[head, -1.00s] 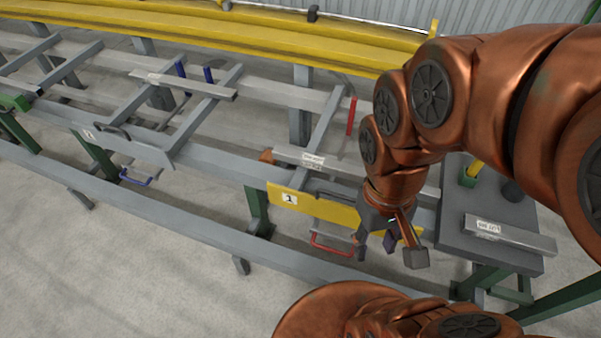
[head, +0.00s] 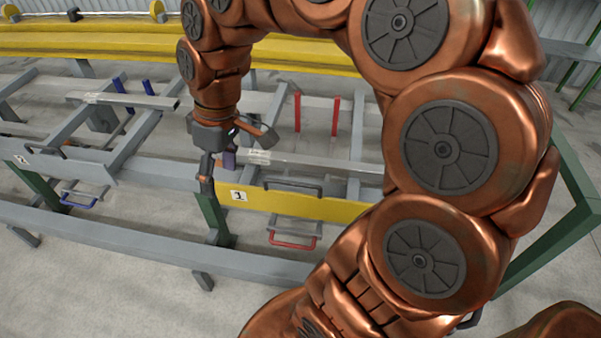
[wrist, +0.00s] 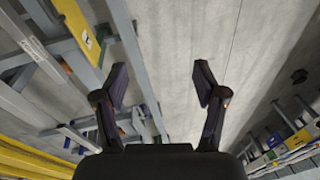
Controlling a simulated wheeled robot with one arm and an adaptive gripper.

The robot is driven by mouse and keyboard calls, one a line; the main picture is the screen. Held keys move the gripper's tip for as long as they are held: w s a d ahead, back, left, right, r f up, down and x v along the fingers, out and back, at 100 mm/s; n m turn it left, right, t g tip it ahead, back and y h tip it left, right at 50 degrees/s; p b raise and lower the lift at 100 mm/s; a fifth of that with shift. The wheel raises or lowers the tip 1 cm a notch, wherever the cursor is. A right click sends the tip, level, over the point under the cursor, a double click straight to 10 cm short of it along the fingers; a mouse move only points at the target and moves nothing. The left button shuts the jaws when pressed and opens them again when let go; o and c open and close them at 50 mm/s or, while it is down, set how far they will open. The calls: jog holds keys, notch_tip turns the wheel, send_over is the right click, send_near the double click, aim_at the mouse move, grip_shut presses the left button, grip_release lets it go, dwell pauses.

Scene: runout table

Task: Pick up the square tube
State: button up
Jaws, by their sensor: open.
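One long grey square tube (head: 320,167) with a white label lies across the rack behind the yellow panel. Its right part runs behind my arm. Another labelled square tube (head: 125,99) lies on the rack further left. My gripper (head: 218,170) is open, near the labelled left end of the first tube; I cannot tell its exact height above it. A labelled tube (wrist: 36,52) shows at the left there, outside the fingers.
A yellow panel (head: 310,204) marked 1 fronts the rack, with a red handle (head: 291,243) below. Red posts (head: 335,116) and blue posts (head: 148,87) stand on the rack. A blue handle (head: 80,198) hangs left. Yellow rails (head: 120,45) run behind. Open floor lies in front.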

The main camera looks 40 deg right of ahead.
jog(key=w+d+f+n+t+y+b, duration=0.1)
jog(key=w+d+f+n+b, duration=0.1)
jog(key=w+d+f+b, duration=0.5)
jog(key=t+b, duration=0.3)
jog(key=b, duration=0.5)
send_over(303, 159)
jog(key=s+d, duration=0.1)
jog(key=s, duration=0.1)
jog(key=shift+h, duration=0.3)
notch_tip(303, 159, down, 18)
jog(key=shift+d+f, duration=0.1)
jog(key=shift+f, duration=0.05)
jog(key=shift+s+d+b+x, duration=0.1)
jog(key=shift+b+x, duration=0.05)
jog(key=shift+x, duration=1.75)
jog(key=shift+s+d+b+x, duration=0.15)
jog(key=shift+x, duration=1.75)
jog(key=shift+f, duration=0.1)
grip_shut()
